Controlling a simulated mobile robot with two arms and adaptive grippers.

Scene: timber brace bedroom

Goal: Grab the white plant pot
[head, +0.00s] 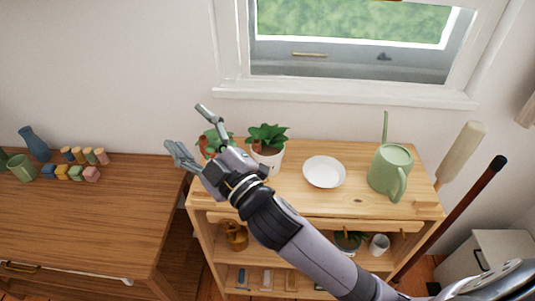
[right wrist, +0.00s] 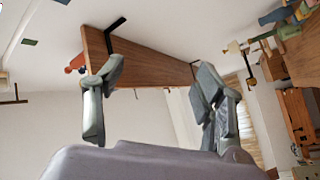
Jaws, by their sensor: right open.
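The white plant pot (head: 269,159) with a green leafy plant stands upright on the light wooden shelf unit in the head view. A second potted plant (head: 212,136) is just left of it, its pot partly hidden behind my right gripper. My right gripper (head: 186,130) is open and empty, above and left of the white pot, with its fingers pointing up and left, away from it. The right wrist view shows the open fingers (right wrist: 155,105) with nothing between them; the pot is not recognisable there. My left gripper is not in view.
A white plate (head: 324,172) and a green watering can (head: 391,168) stand right of the pot on the shelf unit (head: 300,207). The wall and window sill (head: 340,96) are close behind. A brown dresser (head: 100,215) with small blocks stands left.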

